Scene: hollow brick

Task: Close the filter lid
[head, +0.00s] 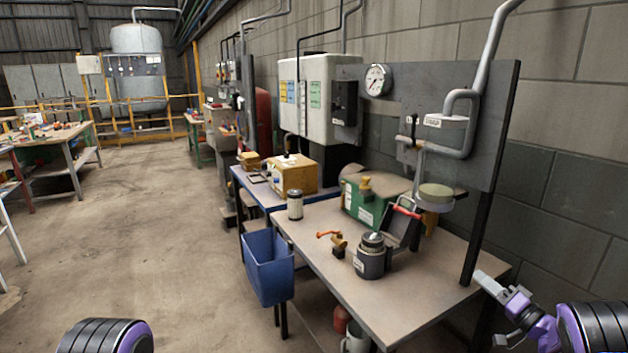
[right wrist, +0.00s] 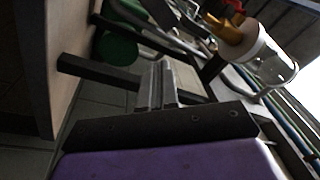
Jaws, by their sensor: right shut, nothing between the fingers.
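A dark grey round filter housing (head: 370,262) with a label stands on the workbench. A dark tilted panel with a red handle (head: 402,228) stands raised just behind and to its right. It looks like an open lid, but I cannot tell how it joins the housing. My right gripper (head: 484,278) is shut and empty at the bench's right edge, well right of the housing and apart from it. Its shut fingers also show in the right wrist view (right wrist: 157,88), with nothing between them. My left gripper is out of view.
On the workbench (head: 330,235) are an orange-handled valve (head: 335,242), a filter cartridge (head: 295,205) and a green box (head: 362,200). A pipe with a pale disc (head: 435,193) hangs behind. A black post (head: 478,240) stands near my right gripper. A blue bin (head: 268,268) hangs at the left.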

